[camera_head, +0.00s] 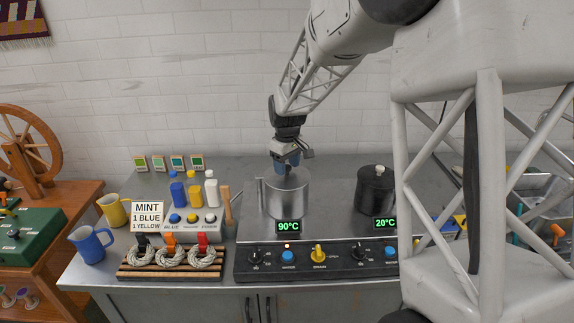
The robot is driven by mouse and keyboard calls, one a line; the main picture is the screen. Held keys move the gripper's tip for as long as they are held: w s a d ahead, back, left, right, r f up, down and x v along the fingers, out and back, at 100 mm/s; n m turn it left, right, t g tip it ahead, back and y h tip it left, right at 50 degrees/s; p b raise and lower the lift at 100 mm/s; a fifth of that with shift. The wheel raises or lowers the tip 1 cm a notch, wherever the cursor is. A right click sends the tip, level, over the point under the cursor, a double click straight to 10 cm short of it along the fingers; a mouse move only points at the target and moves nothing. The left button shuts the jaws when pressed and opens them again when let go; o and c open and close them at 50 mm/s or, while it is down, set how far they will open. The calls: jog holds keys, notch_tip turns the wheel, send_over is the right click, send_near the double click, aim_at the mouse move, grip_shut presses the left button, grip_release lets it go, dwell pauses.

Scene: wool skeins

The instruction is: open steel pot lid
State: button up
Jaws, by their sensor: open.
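The steel pot (287,200) stands at the back of the black control panel, behind a 90°C display. Its top (272,182) is a pale steel disc, and I cannot tell the lid apart from the rim. My gripper (287,167) is open and points down just above the pot's top. A blue-grey part shows at the gripper's end; I cannot tell whether it touches a lid handle. The gripper hides the middle and back of the pot's top.
A dark lidded pot (374,190) with a 20°C display stands to the right. Blue, yellow and white bottles (194,190) stand left, near a sign (149,215). Skeins (171,258) lie on a wooden rack in front. Jugs (91,243) stand at the far left.

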grip_shut()
dwell(0.4)
